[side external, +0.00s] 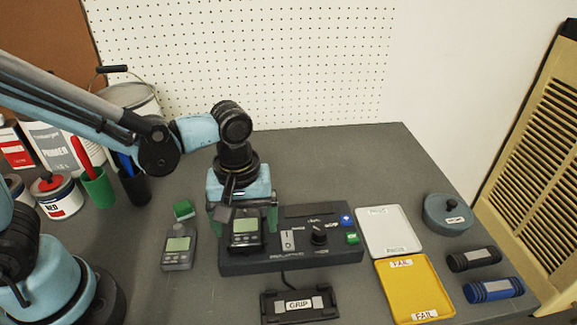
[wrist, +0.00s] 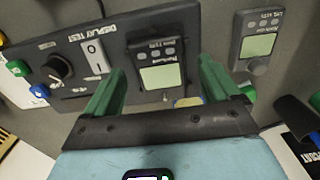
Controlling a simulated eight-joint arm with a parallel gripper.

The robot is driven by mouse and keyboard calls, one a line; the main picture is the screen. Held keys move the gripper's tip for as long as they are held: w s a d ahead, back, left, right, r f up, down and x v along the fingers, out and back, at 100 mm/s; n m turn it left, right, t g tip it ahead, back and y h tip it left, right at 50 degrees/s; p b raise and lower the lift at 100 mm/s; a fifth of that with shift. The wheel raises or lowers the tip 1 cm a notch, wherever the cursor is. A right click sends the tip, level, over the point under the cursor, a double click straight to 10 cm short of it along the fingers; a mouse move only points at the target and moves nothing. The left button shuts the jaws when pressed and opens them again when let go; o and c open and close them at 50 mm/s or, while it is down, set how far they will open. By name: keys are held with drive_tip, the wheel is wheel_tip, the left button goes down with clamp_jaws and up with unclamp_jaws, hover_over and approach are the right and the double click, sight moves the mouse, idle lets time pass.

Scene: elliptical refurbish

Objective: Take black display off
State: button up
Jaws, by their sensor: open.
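The black display (side external: 246,228) has a pale green screen and sits in the left part of the dark test panel (side external: 335,254). In the wrist view the display (wrist: 161,77) shows between and just beyond the green fingertips. My gripper (side external: 245,217) is above the display, pointing down, with a green finger on either side. In the wrist view my gripper (wrist: 161,72) is open and empty. I cannot tell whether either finger touches the display. The display's upper edge is partly hidden by my gripper in the side view.
A white tray (side external: 388,232) and a yellow FAIL tray (side external: 414,291) lie right. A black GRIP holder (side external: 299,305) is in front. Cups and cans stand at the left back.

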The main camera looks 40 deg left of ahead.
sight(245, 227)
drive_tip(key=shift+f, duration=0.45)
drive_tip(key=c, duration=1.5)
drive_tip(key=shift+r, duration=2.55)
drive_tip(key=shift+a, duration=0.1)
